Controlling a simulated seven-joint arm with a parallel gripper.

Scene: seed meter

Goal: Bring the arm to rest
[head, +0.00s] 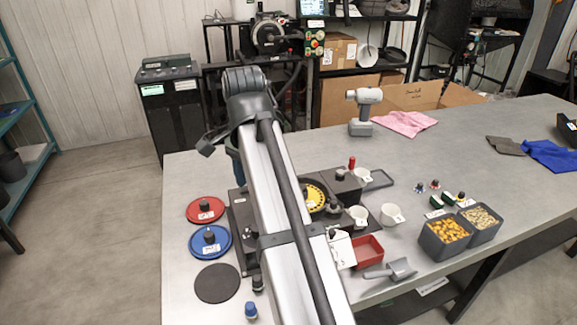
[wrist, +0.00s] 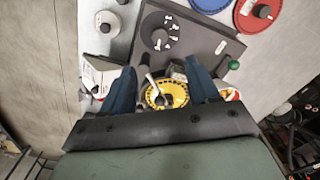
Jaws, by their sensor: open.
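My gripper (wrist: 162,84) shows in the wrist view with its two blue fingers spread apart and nothing between them. It points down over the dark seed meter (wrist: 198,40), and the yellow seed disc (wrist: 179,90) shows beyond the fingers. A small handle or lever partly covers the disc. In the head view my own arm crosses the middle of the picture and hides most of the gripper and part of the seed meter (head: 240,222). The yellow disc (head: 315,197) shows just right of the arm. The height of the fingers above the meter is hard to tell.
A red disc (head: 197,213), a blue disc (head: 222,240) and a black disc (head: 217,283) lie left of the meter. White cups (head: 391,215), a red tray (head: 370,250), a grey scoop (head: 398,269) and seed bins (head: 440,249) stand right. The back left table is clear.

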